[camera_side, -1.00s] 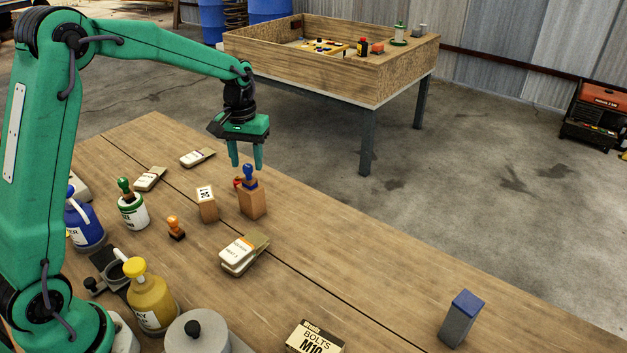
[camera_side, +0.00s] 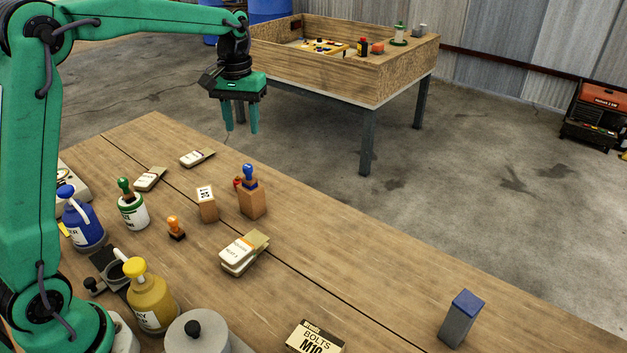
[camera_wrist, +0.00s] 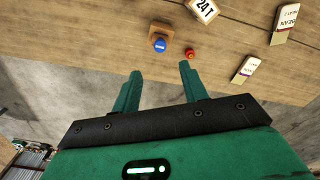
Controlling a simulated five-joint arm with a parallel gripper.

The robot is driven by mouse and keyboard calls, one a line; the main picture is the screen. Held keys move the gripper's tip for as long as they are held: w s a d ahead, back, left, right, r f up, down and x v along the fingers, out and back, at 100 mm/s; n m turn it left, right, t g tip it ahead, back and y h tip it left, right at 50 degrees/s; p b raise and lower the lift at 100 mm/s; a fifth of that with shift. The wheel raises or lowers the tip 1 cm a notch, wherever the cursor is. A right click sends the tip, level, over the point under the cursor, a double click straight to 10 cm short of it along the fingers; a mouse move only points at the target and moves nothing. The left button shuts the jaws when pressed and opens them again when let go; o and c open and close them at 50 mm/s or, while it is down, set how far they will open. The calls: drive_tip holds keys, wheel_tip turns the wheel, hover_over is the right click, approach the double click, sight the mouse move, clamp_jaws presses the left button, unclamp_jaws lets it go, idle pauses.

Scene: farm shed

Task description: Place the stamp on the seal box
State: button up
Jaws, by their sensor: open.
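A blue-handled stamp (camera_side: 248,173) stands upright on top of a wooden block (camera_side: 253,202), which looks like the seal box. In the wrist view the blue knob (camera_wrist: 160,45) lies over the block's top (camera_wrist: 161,31). A red-knobbed stamp (camera_wrist: 190,54) stands beside the block; in the side view only its red top (camera_side: 238,182) shows behind it. An orange-handled stamp (camera_side: 176,228) stands nearer on the table. My gripper (camera_side: 240,129) is open and empty, above and beyond the block, apart from it. Its fingers (camera_wrist: 160,72) show nothing between them in the wrist view.
A wooden block with a printed white top (camera_side: 207,204) stands left of the seal box. Labelled clips (camera_side: 243,253), a green-handled stamp in a white pot (camera_side: 132,210), and blue (camera_side: 82,220) and yellow (camera_side: 150,298) bottles crowd the left. The right of the table is mostly clear, except a blue-topped grey block (camera_side: 460,318).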

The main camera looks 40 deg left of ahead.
drive_tip(key=shift+s, duration=0.1)
idle(0.3)
drive_tip(key=s+d+r+m+t, duration=0.1)
drive_tip(key=s+d+r, duration=0.15)
drive_tip(key=s, duration=0.35)
drive_tip(key=s+d+r+m+t, duration=0.1)
drive_tip(key=s+d+r+t, duration=0.15)
drive_tip(key=s, duration=0.35)
drive_tip(key=s+d+f+m+t, duration=0.2)
drive_tip(key=s+f+m, duration=0.1)
drive_tip(key=s, duration=1)
drive_tip(key=shift+f, duration=0.3)
